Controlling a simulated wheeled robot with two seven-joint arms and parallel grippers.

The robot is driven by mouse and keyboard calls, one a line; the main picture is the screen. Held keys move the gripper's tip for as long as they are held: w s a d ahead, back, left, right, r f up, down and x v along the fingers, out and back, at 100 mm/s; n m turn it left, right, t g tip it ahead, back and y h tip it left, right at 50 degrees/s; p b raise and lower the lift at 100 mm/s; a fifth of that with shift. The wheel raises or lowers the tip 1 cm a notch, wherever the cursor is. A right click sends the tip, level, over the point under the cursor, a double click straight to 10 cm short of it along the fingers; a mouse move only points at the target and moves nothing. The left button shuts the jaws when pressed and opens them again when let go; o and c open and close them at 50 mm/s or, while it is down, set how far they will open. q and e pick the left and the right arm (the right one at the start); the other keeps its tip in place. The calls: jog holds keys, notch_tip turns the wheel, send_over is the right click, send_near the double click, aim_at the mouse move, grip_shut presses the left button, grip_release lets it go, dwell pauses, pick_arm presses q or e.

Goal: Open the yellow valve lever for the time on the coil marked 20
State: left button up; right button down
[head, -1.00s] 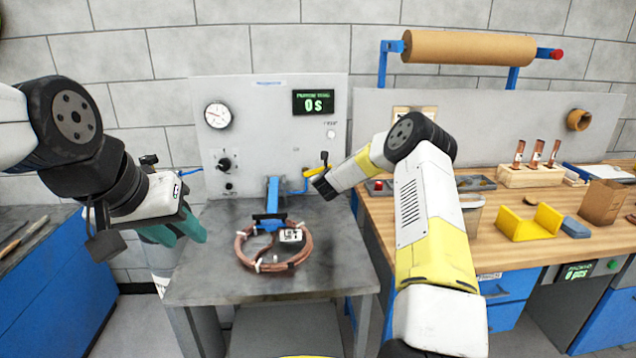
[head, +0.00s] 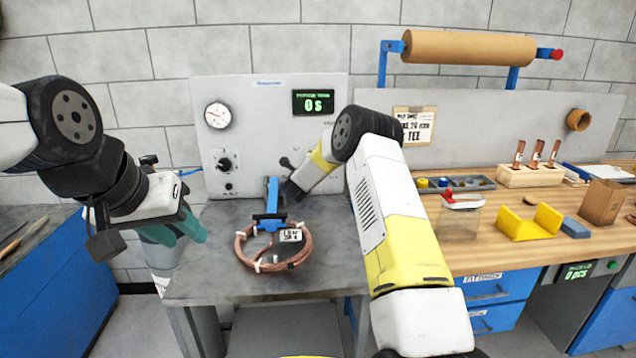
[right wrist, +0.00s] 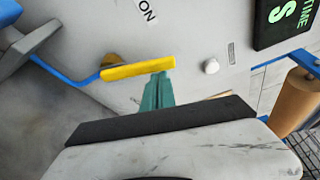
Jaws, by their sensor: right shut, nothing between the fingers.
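The yellow valve lever (right wrist: 138,68) shows in the right wrist view, lying nearly level in that picture beside a blue pipe (right wrist: 62,70). An ON label (right wrist: 147,11) is above it. My right gripper (right wrist: 159,78) is shut and empty, its green fingertips close below the lever; contact is unclear. In the head view my right arm hides the lever. The copper coil (head: 243,259) lies on the grey table with a tag (head: 291,236) too blurred to read. My left gripper (head: 190,230) hangs left of the coil; its finger gap is unclear.
The panel's timer display (head: 314,102) reads 0 s. A gauge (head: 217,115) and black knob (head: 224,164) are on the panel. A blue clamp stand (head: 271,195) rises behind the coil.

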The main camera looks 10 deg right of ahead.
jog(key=shift+a+r+n+t+h, duration=0.15)
jog(key=shift+a+r+n, duration=0.05)
jog(key=shift+a+n, duration=0.35)
jog(key=shift+a+r+n+t+h, duration=0.15)
jog(key=shift+a+n, duration=0.3)
jog(key=shift+a, duration=0.25)
jog(key=s, duration=0.9)
jog(key=shift+s+d, duration=0.2)
jog(key=shift+d, duration=0.1)
